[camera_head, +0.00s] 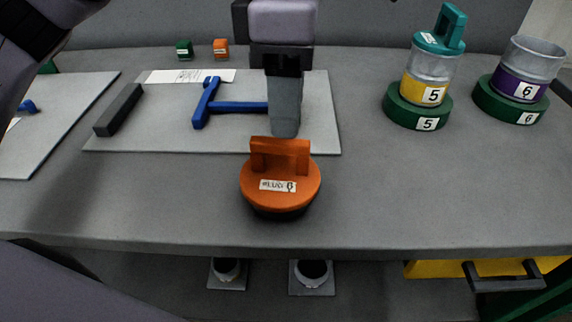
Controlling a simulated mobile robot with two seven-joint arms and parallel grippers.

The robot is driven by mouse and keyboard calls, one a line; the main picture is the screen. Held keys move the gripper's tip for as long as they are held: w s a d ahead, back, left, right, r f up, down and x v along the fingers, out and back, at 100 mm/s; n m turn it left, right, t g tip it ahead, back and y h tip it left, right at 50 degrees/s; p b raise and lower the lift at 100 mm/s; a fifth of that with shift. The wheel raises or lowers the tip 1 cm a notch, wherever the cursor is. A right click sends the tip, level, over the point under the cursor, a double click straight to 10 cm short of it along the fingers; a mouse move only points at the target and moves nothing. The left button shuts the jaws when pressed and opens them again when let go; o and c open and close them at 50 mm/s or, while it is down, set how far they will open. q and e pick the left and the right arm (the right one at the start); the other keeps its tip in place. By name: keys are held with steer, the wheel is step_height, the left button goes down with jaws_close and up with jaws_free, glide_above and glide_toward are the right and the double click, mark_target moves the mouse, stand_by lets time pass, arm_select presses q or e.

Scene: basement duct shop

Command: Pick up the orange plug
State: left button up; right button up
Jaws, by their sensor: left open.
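The orange plug (280,195) stands upright on the grey bench near its front edge. It has a round top with a white label that reads PLUG 6, a raised block handle and a dark underside. My left gripper (285,128) comes down from the top middle, seen edge-on, with its fingers pointing down. It is open, with nothing seen in it. Its fingertips show just behind and above the plug's handle in the picture; I cannot tell the gap in depth. My right gripper is not in view.
A grey board (240,140) behind the plug holds a blue T-shaped tool (238,107) and a dark bar (120,108). At the back right stand a clear container labelled 5 (425,92) with a teal plug and an open container labelled 6 (525,75). The bench right of the plug is clear.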

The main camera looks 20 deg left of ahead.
mark_target(280, 140)
arm_select(q)
steer(key=f, duration=0.5)
steer(key=shift+s+a+f+b, duration=0.3)
steer(key=shift+a+f+b, duration=0.05)
steer(key=shift+a+b, duration=0.05)
steer(key=shift+f, duration=0.3)
jaws_close()
